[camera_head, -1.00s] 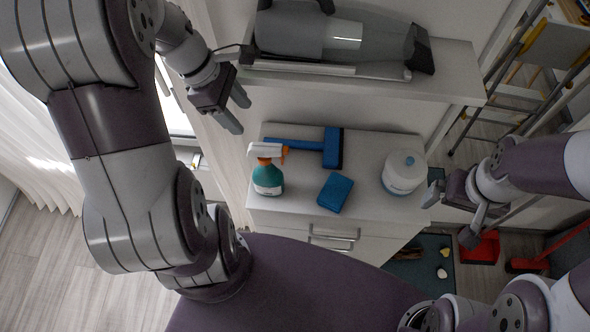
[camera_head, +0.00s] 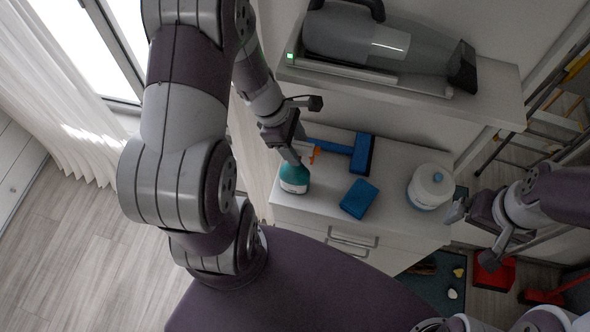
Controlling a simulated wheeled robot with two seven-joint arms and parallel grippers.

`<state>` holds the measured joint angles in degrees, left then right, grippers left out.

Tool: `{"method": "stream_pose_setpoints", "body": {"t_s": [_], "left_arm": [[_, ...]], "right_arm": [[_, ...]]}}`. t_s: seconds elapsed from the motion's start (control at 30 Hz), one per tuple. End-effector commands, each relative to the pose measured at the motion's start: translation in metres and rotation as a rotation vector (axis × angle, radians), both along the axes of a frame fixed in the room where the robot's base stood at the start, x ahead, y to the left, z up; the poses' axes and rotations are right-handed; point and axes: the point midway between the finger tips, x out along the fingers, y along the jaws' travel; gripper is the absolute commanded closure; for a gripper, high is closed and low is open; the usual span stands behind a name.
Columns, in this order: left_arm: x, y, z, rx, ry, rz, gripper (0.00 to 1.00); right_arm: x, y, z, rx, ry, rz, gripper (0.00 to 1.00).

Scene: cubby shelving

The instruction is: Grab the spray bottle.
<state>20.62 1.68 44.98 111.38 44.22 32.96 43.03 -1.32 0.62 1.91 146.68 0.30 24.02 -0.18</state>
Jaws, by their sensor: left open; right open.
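The spray bottle (camera_head: 294,180) has a green body with a white label and a white head with an orange nozzle. It stands upright at the left end of the white cabinet top. My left gripper (camera_head: 297,158) is open, right above and behind the bottle, with its fingers partly covering the bottle's head. I cannot tell whether the fingers touch it. My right gripper (camera_head: 468,232) is open and empty, to the right of the cabinet and away from the bottle.
A blue squeegee-like tool (camera_head: 358,153), a blue sponge (camera_head: 359,198) and a white round container (camera_head: 430,187) share the cabinet top (camera_head: 395,215). A grey handheld vacuum (camera_head: 390,48) lies on the shelf (camera_head: 497,92) above. A red dustpan (camera_head: 494,272) is on the floor at right.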

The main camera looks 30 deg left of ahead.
Motion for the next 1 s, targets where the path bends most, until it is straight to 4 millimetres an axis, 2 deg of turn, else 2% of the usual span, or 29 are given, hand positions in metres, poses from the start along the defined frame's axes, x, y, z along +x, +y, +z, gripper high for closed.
{"method": "stream_pose_setpoints", "body": {"t_s": [0.03, 0.07, 0.2, 0.23, 1.0], "left_arm": [[0.0000, 0.0001, 0.0002, 0.000, 0.000, 0.000, 0.45], [0.0000, 0.0001, 0.0002, 0.000, 0.000, 0.000, 0.51], [0.0000, 0.0001, 0.0004, 0.000, 0.000, 0.000, 0.97], [0.0001, 0.0002, 0.0005, 0.000, 0.000, 0.000, 1.00], [0.0004, 0.0004, 0.0010, 0.000, -0.001, -0.001, 1.00]], "right_arm": [[0.0000, 0.0000, 0.0000, 0.000, 0.000, 0.000, 0.00], [0.0000, 0.0000, 0.0000, 0.000, 0.000, 0.000, 0.00], [0.0000, 0.0000, 0.0000, 0.000, 0.000, 0.000, 0.00], [0.0000, 0.0000, 0.0000, 0.000, 0.000, 0.000, 0.00], [0.0000, 0.0000, 0.0001, 0.000, 0.000, 0.000, 0.00]]}}
